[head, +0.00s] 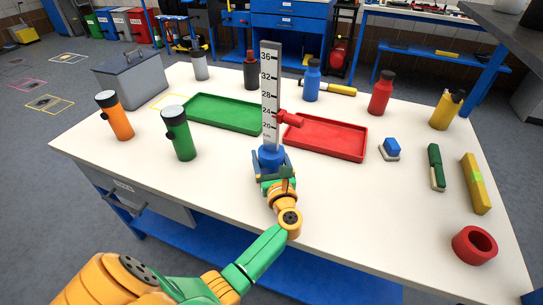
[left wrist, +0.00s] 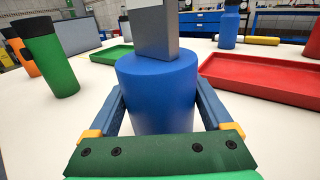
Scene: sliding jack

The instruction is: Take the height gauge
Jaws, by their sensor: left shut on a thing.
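The height gauge (head: 270,92) stands upright near the front middle of the table, with a grey numbered scale, a red slider (head: 290,118) low on the scale and a round blue base (head: 271,153). My left gripper (head: 271,165) is shut on the blue base from the front. In the left wrist view the base (left wrist: 157,92) fills the space between the two blue fingers. The scale's upper part is cut off there. I cannot tell whether the base touches the table. My right gripper is not in view.
A green tray (head: 222,127) lies behind left of the gauge and a red tray (head: 325,153) behind right. A green bottle (head: 179,133) and an orange one (head: 115,117) stand left. A red ring (head: 474,245) lies front right. The table (head: 350,215) is clear in front.

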